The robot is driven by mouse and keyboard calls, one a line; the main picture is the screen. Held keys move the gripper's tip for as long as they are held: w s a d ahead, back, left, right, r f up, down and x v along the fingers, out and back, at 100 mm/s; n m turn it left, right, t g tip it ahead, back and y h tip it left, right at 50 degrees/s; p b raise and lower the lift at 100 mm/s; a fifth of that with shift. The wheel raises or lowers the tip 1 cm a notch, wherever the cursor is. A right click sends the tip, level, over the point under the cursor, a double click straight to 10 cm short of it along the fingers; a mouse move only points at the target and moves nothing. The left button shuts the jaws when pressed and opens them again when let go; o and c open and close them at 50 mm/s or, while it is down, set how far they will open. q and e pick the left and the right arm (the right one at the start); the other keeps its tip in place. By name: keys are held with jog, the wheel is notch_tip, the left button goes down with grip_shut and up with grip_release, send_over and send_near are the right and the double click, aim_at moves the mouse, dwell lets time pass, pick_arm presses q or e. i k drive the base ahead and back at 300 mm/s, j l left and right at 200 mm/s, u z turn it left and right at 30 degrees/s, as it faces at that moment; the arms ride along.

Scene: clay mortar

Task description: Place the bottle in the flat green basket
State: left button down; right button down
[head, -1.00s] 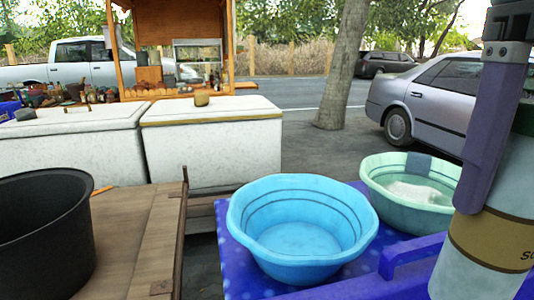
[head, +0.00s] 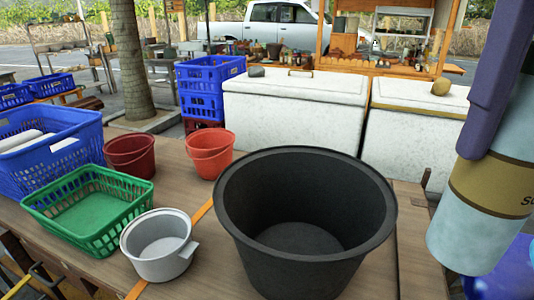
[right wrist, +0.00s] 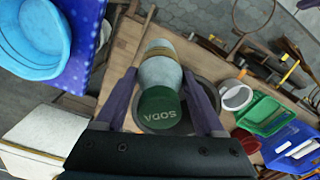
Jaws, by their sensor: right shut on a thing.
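The pale blue soda bottle (head: 490,195) with a gold band hangs at the right edge of the head view, partly cut off. My right gripper (right wrist: 164,88) is shut on it; its purple fingers lie on both sides of the bottle in the right wrist view, where the green end (right wrist: 160,108) marked SODA faces the camera. The flat green basket (head: 90,205) stands on the wooden table at the left and looks empty. The bottle is well to the right of the basket, apart from it. My left gripper is not in view.
A large black tub (head: 305,210) stands between bottle and basket. A grey pot (head: 160,250) stands beside the basket. Red (head: 130,155) and orange (head: 211,152) buckets are behind, and a blue crate (head: 40,155) is behind the basket at left.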

aim_at(85, 214)
jog(key=i+j+u, duration=0.3)
jog(key=u, duration=0.15)
jog(key=i+j+u, duration=0.25)
jog(key=u, duration=0.15)
jog(key=i+u, duration=0.9)
jog(key=i+l+u, duration=0.15)
jog(key=i+u, duration=0.25)
